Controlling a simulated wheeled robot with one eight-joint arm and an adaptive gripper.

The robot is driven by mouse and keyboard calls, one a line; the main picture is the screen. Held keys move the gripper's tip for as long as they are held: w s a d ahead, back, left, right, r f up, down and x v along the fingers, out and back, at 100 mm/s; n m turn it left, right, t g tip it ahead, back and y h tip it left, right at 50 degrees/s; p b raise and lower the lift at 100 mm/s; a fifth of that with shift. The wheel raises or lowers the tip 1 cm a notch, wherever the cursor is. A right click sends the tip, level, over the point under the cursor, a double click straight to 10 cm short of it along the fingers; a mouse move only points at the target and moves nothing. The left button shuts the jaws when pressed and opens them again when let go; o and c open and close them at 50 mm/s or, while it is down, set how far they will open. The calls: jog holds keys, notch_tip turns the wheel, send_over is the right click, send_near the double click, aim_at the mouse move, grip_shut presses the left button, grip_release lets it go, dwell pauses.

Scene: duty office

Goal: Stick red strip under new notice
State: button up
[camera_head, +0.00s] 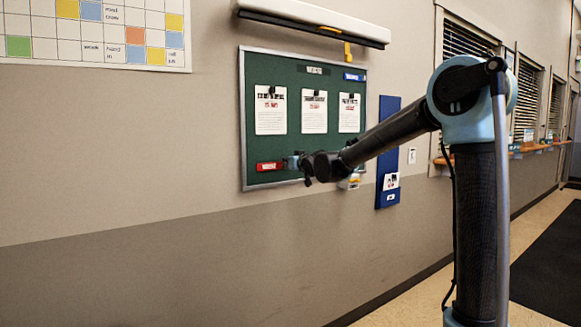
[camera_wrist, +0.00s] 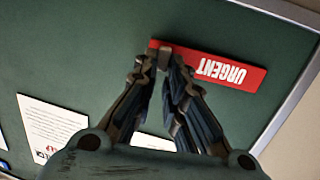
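A red strip marked URGENT (camera_head: 269,167) lies flat at the lower left of the green board (camera_head: 290,80). In the wrist view the strip (camera_wrist: 222,70) is upside down, with a small grey tab at its left end. My gripper (camera_wrist: 164,60) has its fingertips close together around this tab. In the head view my gripper (camera_head: 298,163) is at the strip's right end. Three white notices hang in a row higher up: left (camera_head: 270,118), middle (camera_head: 314,115) and right (camera_head: 349,115). I cannot tell which is the new one.
A blue label (camera_head: 354,77) is at the board's top right. A lamp (camera_head: 315,22) juts out above the board. A blue panel (camera_head: 388,150) hangs to its right. A small holder (camera_head: 349,183) sits near the lower edge, partly behind my arm. Bare green lies between notices and strip.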

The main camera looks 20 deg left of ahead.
jog(key=o, duration=0.4)
jog(key=d+v, duration=0.1)
jog(key=v, duration=1.1)
jog(key=s+d+f+m+g+h, duration=0.1)
jog(key=s+d+f+m+h, duration=0.3)
jog(key=d, duration=0.6)
jog(key=s+d+f+n+g+h, duration=0.1)
jog(key=d+f, duration=0.6)
jog(key=d, duration=0.3)
jog(key=s+d+f+m+g+h, duration=0.1)
jog(key=s+d+f+m+h, duration=0.3)
jog(key=d, duration=0.6)
jog(key=s+d+f+g, duration=0.2)
jog(key=s+d+f, duration=0.3)
jog(key=s, duration=0.3)
jog(key=s+d+f+g+h, duration=0.1)
jog(key=s+d+f+g, duration=0.2)
jog(key=s+d+f, duration=0.2)
jog(key=s+d+f+m+g, duration=0.1)
jog(key=s+d+f+g, duration=0.1)
jog(key=s+d+f, duration=0.3)
jog(key=shift+s+d+f+g+h, duration=0.1)
jog(key=shift+s+f, duration=0.65)
jog(key=shift+s, duration=0.4)
jog(key=shift+s+d+f+g+h, duration=0.1)
jog(key=shift+s+f, duration=0.65)
jog(key=shift+s, duration=0.4)
jog(key=shift+s+d+f+g+h, duration=0.1)
jog(key=shift+s+f, duration=0.6)
jog(key=shift+s, duration=0.45)
